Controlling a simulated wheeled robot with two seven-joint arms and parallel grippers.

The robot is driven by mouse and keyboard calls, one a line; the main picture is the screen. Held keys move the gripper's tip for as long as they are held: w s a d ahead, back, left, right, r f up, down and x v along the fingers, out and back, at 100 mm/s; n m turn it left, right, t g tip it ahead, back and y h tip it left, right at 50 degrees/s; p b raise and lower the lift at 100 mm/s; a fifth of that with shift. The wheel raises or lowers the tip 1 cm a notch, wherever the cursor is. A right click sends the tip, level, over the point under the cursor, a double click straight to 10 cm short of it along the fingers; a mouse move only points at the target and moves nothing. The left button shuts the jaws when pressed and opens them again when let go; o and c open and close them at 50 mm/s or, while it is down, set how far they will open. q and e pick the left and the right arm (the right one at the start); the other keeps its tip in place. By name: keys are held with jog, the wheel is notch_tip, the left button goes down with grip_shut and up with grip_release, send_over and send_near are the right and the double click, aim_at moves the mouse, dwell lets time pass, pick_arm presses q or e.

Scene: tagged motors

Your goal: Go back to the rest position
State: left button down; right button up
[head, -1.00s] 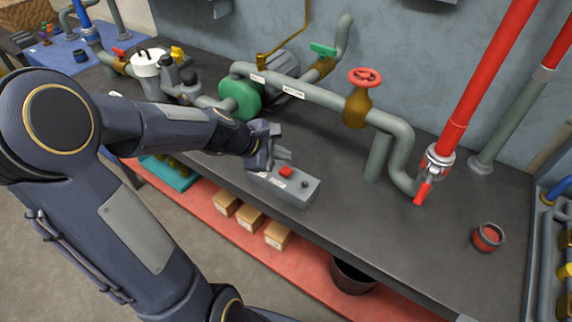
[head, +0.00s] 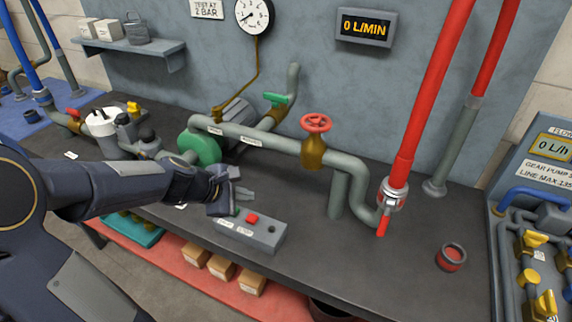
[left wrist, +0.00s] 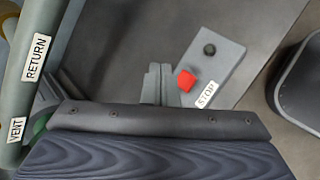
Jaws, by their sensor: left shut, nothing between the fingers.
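My left gripper (head: 243,193) is shut and empty. It hovers just above and behind the left part of the grey control box (head: 265,233), which carries a red button (head: 252,218) and a dark knob. In the left wrist view the shut fingertips (left wrist: 157,82) point beside the red button (left wrist: 186,81), near the STOP label (left wrist: 206,95). I cannot tell from this view how far apart they are. My left arm reaches in from the left over the bench. My right gripper is out of view.
The dark bench (head: 330,250) bears a green pump (head: 199,148), grey pipes with a red handwheel (head: 316,123), and a red-lined cup (head: 451,257). A red pipe (head: 425,100) rises at the right. A wall display (head: 365,27) reads 0 L/MIN. The bench front right is mostly clear.

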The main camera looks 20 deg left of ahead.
pick_arm(q)
jog(key=s+d+r+m+g, duration=0.1)
jog(key=s+d+r+m, duration=0.45)
jog(key=s+m, duration=0.35)
jog(key=s+d+f+m+g, duration=0.1)
jog(key=s+d+m, duration=0.1)
jog(key=s+m, duration=0.8)
jog(key=shift+s+d+f+m+y, duration=0.25)
jog(key=shift+s+m+y, duration=0.05)
jog(key=shift+s, duration=0.8)
